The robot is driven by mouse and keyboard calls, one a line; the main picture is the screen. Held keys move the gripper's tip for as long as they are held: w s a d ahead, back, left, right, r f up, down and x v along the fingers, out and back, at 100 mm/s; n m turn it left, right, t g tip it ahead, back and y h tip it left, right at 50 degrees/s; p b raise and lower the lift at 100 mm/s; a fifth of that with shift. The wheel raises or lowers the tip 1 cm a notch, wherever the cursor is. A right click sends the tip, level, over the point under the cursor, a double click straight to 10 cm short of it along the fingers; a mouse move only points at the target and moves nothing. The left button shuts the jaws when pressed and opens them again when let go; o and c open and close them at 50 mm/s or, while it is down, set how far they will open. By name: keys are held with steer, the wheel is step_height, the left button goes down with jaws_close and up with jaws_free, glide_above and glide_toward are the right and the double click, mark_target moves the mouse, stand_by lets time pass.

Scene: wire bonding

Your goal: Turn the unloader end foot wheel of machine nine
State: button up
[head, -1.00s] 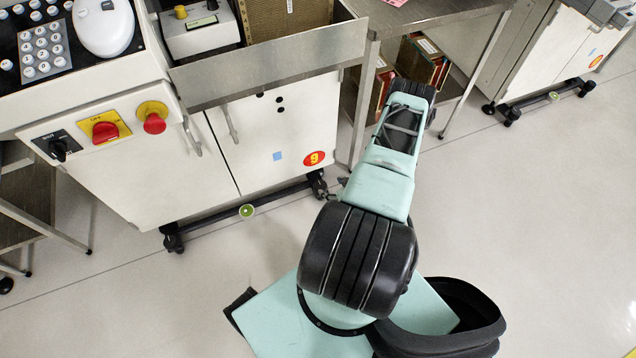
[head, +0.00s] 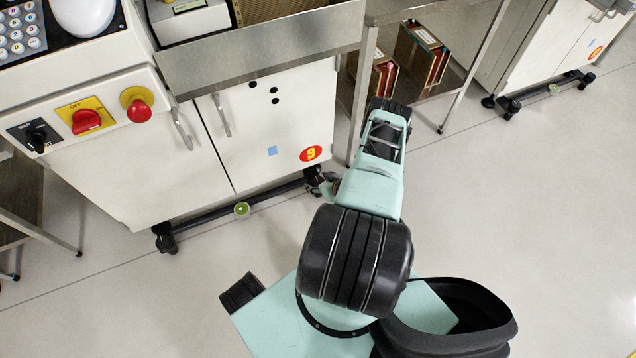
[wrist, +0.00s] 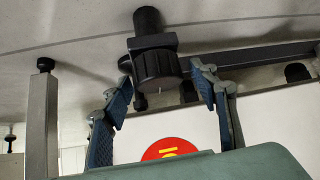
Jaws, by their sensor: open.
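Machine nine (head: 268,115) is a white cabinet with a red round sticker bearing a yellow 9 (head: 311,153). The black foot wheel (wrist: 158,70) at its right end has a ribbed rim and shows between my fingers in the wrist view. The foot assembly (head: 313,178) also shows small and partly hidden in the head view, below the sticker. My gripper (wrist: 160,82) is open, one blue-padded finger on each side of the wheel, with visible gaps. I cannot tell how deep the wheel sits between the fingers.
Another foot (head: 165,238) stands at the machine's left end, joined by a dark rail with a green round level (head: 242,209). A steel table (head: 350,110) with a leg close to the gripper stands right of the machine. The floor (head: 540,200) right of my arm is clear.

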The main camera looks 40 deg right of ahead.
steer(key=shift+c, duration=0.6)
steer(key=c, duration=1)
steer(key=shift+c, duration=0.2)
steer(key=shift+a+r, duration=0.1)
steer(key=shift+m+h+p, duration=0.7)
steer(key=shift+m+h, duration=0.1)
steer(key=shift+m, duration=0.3)
steer(key=shift+m+g+h+p, duration=0.35)
steer(key=shift+m+h, duration=0.55)
steer(key=shift+m, duration=0.3)
steer(key=o, duration=1.2)
steer(key=shift+c, duration=0.2)
